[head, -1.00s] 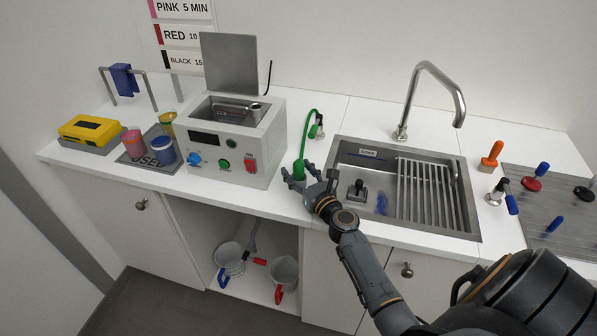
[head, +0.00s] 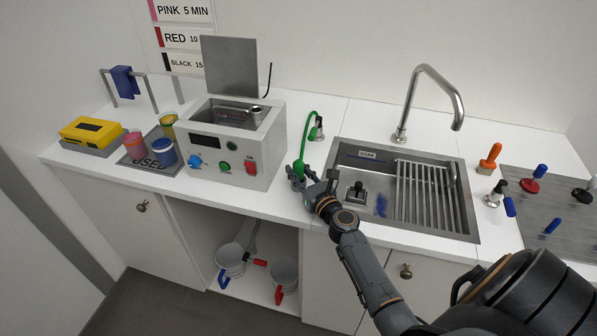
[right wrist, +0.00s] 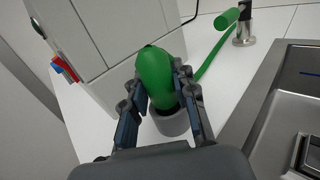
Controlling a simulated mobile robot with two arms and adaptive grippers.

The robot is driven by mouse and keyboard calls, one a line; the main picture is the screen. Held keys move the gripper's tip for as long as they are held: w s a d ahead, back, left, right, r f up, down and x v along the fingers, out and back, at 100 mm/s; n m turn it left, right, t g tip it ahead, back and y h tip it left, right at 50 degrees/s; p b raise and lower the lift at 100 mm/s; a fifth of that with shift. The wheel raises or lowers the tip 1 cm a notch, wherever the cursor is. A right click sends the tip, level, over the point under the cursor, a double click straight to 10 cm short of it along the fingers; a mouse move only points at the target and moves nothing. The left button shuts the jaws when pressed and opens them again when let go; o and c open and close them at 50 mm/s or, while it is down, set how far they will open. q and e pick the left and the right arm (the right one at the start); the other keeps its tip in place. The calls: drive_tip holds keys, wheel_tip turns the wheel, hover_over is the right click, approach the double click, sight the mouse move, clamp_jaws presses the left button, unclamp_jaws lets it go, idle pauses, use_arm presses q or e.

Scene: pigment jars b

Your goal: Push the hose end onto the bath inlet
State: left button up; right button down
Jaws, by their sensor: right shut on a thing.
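My right gripper (head: 302,175) is shut on the green hose end (head: 301,167) beside the bath's right side, over the white counter. In the right wrist view the fingers (right wrist: 162,100) sit on both sides of the bulb-shaped green hose end (right wrist: 158,72). A grey cylinder (right wrist: 172,123) shows just below it; I cannot tell whether it is joined to the hose end. The green hose (head: 306,130) arches up and back to a small metal fitting (head: 318,131). The white bath (head: 268,160) stands left of the gripper. I cannot make out its inlet. My left gripper is not in view.
The sink (head: 350,148) with a drying rack lies close on the right. A tall tap (head: 409,105) stands behind it. Colored jars (head: 163,152) and a yellow box (head: 92,130) are left of the bath. The counter's front edge is near the gripper.

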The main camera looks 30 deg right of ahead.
wheel_tip(320, 180, up, 17)
drive_tip(key=p, duration=1.3)
